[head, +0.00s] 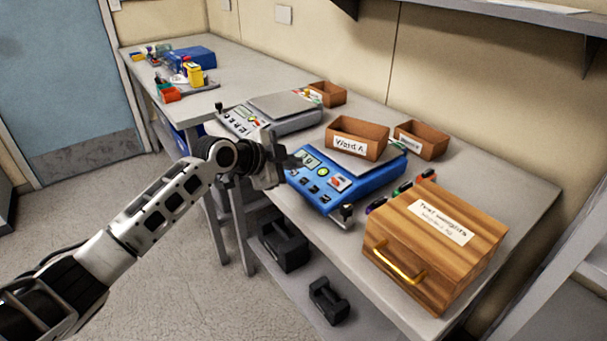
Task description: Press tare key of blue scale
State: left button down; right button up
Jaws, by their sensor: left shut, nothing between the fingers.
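I cannot read which one is the tare key. My left gripper (288,162) is shut and empty. It is at the left end of the blue scale's panel, close to the display; I cannot tell whether it touches. My right gripper is not in view.
A grey scale (283,109) stands behind my left gripper. Brown boxes (421,139) (327,93) sit along the wall side. A wooden box (437,243) with a brass handle stands at the right, with coloured markers (402,190) beside it. Dark weights (329,300) lie on the lower shelf.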

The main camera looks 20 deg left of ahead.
pick_arm(q)
jog(key=shift+s+a+r+p, duration=0.15)
jog(key=shift+r+p, duration=0.25)
jog(key=shift+r, duration=0.2)
jog(key=shift+s+a+r+p, duration=0.15)
jog(key=shift+r+p, duration=0.2)
jog(key=shift+r, duration=0.25)
jog(key=shift+d, duration=0.1)
